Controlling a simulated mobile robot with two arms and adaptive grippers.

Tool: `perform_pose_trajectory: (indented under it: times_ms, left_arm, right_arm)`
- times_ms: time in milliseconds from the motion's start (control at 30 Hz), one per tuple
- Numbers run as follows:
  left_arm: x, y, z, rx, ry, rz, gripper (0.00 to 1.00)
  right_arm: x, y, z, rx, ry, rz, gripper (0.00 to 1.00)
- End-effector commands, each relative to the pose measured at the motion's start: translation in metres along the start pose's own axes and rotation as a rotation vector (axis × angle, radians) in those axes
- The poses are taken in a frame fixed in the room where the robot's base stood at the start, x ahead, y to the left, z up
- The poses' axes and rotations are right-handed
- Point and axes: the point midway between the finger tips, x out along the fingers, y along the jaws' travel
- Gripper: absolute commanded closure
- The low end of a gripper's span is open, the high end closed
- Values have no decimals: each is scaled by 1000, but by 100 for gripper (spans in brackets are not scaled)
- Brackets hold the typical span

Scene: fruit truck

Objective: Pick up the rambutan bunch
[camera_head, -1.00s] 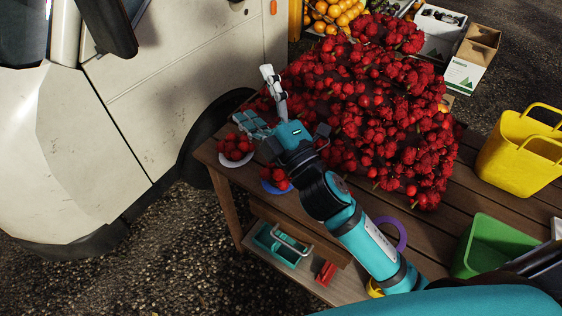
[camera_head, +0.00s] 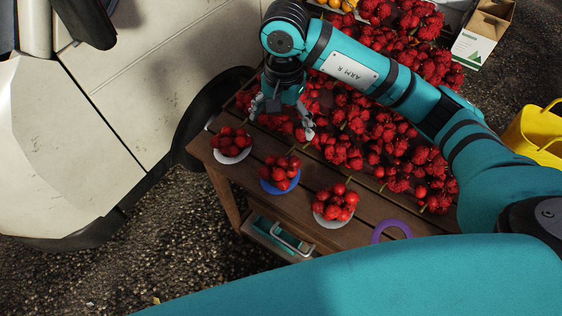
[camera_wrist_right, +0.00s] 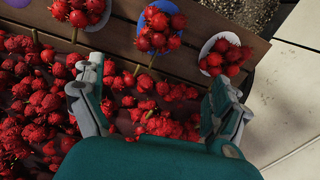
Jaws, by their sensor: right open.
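A large pile of red rambutan bunches (camera_head: 345,148) covers the back of the wooden table. My right gripper (camera_head: 281,124) points down over the pile's left end, its two fingers spread apart. In the right wrist view, the open right gripper (camera_wrist_right: 157,78) has several rambutans (camera_wrist_right: 150,122) between and below its fingers, with short stems showing. Nothing is visibly gripped. I cannot tell whether the fingers touch the fruit. My right forearm hides part of the pile in the head view. My left gripper is out of view.
Fruit lies on a left white plate (camera_head: 229,154), a blue plate (camera_head: 266,184) and another white plate (camera_head: 329,223) along the table's front. A white truck (camera_head: 120,110) stands left; a yellow basket (camera_head: 540,135) is right.

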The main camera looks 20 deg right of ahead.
Motion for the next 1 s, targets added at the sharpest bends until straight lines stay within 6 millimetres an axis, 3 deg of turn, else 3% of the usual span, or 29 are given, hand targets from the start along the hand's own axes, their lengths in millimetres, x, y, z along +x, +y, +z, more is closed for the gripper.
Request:
perform_pose_trajectory:
  times_ms: [500, 767, 1000]
  left_arm:
    - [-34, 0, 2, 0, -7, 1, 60]
    - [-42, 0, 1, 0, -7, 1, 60]
    - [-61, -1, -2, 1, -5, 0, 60]
  right_arm:
    - [101, 2, 3, 1, -6, 6, 0]
    - [120, 2, 4, 0, -5, 5, 0]
    - [155, 3, 8, 3, -7, 5, 0]
